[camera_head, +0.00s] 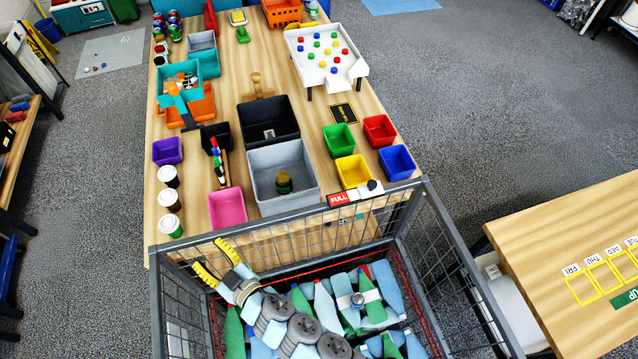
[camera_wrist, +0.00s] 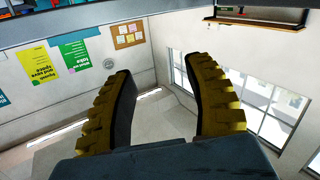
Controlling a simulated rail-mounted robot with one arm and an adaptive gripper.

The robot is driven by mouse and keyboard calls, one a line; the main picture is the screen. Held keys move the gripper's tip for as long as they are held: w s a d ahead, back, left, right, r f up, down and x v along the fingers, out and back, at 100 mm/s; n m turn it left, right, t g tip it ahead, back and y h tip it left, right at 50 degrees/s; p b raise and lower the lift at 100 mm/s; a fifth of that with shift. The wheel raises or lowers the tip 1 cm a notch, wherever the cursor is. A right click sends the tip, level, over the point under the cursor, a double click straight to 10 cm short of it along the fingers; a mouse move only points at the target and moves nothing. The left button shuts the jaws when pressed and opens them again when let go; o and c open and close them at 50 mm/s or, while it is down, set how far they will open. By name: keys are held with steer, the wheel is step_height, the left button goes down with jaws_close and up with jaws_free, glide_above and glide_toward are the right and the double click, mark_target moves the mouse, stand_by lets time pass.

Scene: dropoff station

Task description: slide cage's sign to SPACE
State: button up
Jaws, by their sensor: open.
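The cage (camera_head: 300,220) is a grey wire-mesh bin in the front of the head view, full of green and light-blue bottles. Its sign (camera_head: 341,199) sits on the far top rail, right of the middle, and shows red with the word FULL. A dark knob (camera_head: 374,187) with a white part is at the sign's right end. My gripper (camera_head: 212,257) is open and empty, with yellow-padded fingers apart, over the left part of the cage and left of the sign. The open fingers also fill the wrist view (camera_wrist: 162,95); the sign does not show there.
A wooden table (camera_head: 340,95) stands beyond the cage with several coloured bins, cups and a white tray (camera_head: 327,68). A pink bin (camera_head: 227,208) and a grey bin (camera_head: 283,170) are near the cage rail. Another table (camera_head: 560,260) is at the right.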

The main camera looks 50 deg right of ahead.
steer(key=d+f+m+h+b, duration=0.1)
steer(key=d, duration=0.1)
steer(key=s+d+f+m+g+h+b, duration=0.1)
steer(key=d+h, duration=0.1)
steer(key=d, duration=0.1)
steer(key=d+f+m+g+h, duration=0.1)
steer(key=d+f, duration=0.1)
steer(key=d, duration=0.1)
steer(key=shift+s+h+b, duration=0.4)
steer(key=s+d+m+g+h+b, duration=0.1)
steer(key=d, duration=0.1)
steer(key=s+d+m+g+h, duration=0.1)
steer(key=d+h, duration=0.1)
steer(key=s+d+m+h+b, duration=0.1)
steer(key=d, duration=0.1)
steer(key=shift+s+d+f+g+b, duration=0.2)
steer(key=shift+s+d+g+b, duration=0.15)
steer(key=shift+s+d+g, duration=0.05)
steer(key=m+g+h+b, duration=0.6)
steer(key=m+g+h, duration=0.25)
steer(key=m, duration=0.25)
glide_toward(371, 187)
steer(key=shift+g, duration=0.35)
steer(key=d+p, duration=0.1)
steer(key=d, duration=0.2)
steer(key=w+d+p, duration=0.1)
steer(key=d, duration=0.3)
steer(key=w+d+p, duration=0.1)
steer(key=d, duration=0.3)
steer(key=shift+w+r, duration=0.2)
